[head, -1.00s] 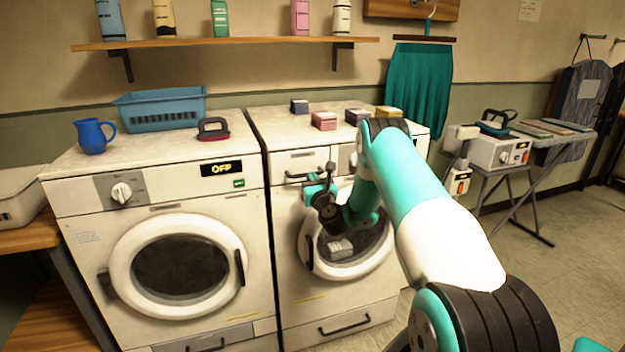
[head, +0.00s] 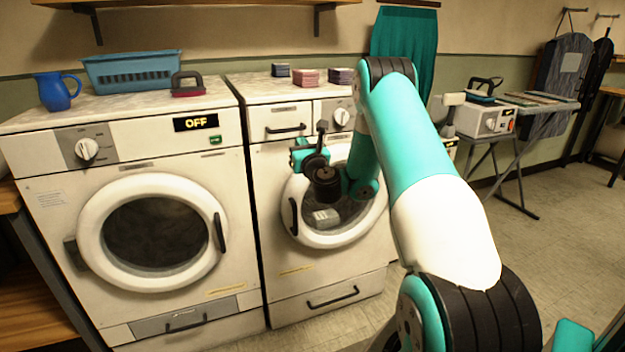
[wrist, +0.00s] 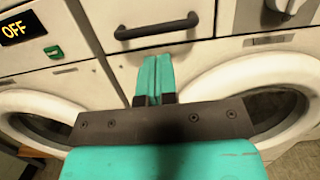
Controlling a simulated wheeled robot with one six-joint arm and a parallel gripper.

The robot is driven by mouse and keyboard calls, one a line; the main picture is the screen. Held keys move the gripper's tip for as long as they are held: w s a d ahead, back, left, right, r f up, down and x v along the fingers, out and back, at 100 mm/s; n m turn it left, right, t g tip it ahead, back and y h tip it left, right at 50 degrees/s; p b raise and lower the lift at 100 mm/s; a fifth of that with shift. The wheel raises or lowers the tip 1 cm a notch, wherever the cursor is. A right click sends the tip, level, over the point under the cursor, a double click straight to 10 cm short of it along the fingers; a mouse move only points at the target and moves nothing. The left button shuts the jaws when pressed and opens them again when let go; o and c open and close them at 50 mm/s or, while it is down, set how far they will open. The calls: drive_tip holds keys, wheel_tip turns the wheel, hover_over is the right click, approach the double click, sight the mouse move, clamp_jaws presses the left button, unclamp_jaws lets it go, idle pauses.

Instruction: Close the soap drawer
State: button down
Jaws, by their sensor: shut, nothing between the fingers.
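The soap drawer (head: 287,113) is at the top left of the right-hand washing machine, with a black bar handle (head: 286,128). Its front looks flush or nearly flush with the panel. It also shows in the wrist view, where its handle (wrist: 157,27) is at the top middle. My gripper (head: 299,155) is in front of this machine, just below the handle. In the wrist view my gripper's teal fingers (wrist: 154,78) are together and empty, pointing at the machine front below the handle. I see no contact with the drawer.
The right machine's round door (head: 300,236) is right below my gripper. The left machine (head: 125,155) stands close beside it. A blue basket (head: 132,72), a blue jug (head: 53,92) and small boxes (head: 306,78) are on the tops. Open floor (head: 560,210) lies at the right.

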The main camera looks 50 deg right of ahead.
drive_tip(key=b+v, duration=0.7)
drive_tip(key=b, duration=0.3)
drive_tip(key=shift+s, duration=0.35)
